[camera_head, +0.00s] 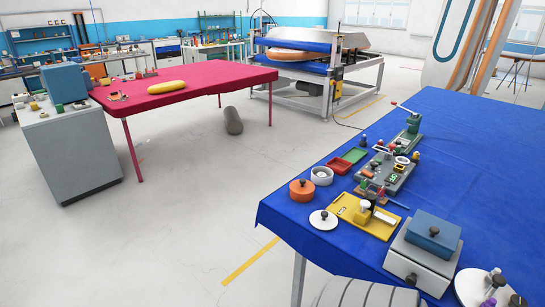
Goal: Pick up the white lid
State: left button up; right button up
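A white lid (323,220), a flat round disc with a dark knob, lies near the left front edge of the blue table (470,150). It is just below an orange pot (302,190) with a dark knob and left of a yellow tray (363,216). A second white disc (470,288) is partly cut off at the lower right and bears small items; I cannot tell if it is a lid. Neither of my grippers is in view.
A grey box with a blue top (433,235) stands at the front. The table's far right is clear.

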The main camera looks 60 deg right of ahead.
aim_at(324, 220)
jog(key=i, duration=1.05)
jog(key=z, duration=2.1)
